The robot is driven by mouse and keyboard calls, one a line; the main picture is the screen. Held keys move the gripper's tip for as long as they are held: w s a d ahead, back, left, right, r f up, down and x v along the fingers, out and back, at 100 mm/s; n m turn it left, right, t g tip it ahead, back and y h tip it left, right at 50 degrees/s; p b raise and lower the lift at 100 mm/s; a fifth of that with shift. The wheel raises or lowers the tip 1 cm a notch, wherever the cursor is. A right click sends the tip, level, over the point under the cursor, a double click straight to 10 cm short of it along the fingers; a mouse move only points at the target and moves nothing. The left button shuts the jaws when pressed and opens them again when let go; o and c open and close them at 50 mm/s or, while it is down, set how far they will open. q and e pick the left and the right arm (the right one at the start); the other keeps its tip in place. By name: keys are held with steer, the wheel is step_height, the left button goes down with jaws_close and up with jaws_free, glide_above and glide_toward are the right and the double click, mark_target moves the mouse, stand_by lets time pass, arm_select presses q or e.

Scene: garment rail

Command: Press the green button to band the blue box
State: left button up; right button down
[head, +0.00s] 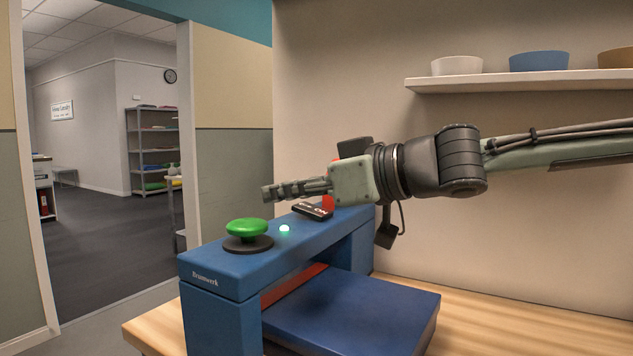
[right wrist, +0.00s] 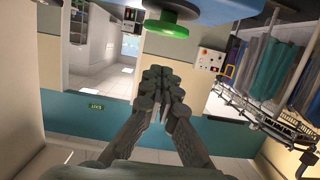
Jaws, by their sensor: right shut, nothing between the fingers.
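The green button (head: 247,228) is a domed mushroom cap on a black collar, on top of a blue arch-shaped machine (head: 215,274). The blue box (head: 350,312) is flat and dark blue and lies on the wooden table, partly under the arch. My right gripper (head: 267,192) is shut and empty, lying nearly level above the arch. Its fingertips are above and slightly right of the button, with a visible gap. In the right wrist view the green button (right wrist: 165,24) is at the top, apart from the shut fingers. My left gripper is not in view.
A small pale light (head: 284,229) and a black panel (head: 312,210) sit on the arch beside the button. A red strip (head: 292,286) shows under the arch. A shelf with bowls (head: 538,62) hangs at the back right. The table's right side (head: 520,325) is clear.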

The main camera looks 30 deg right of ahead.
steer(key=v, duration=0.6)
stand_by(0.7)
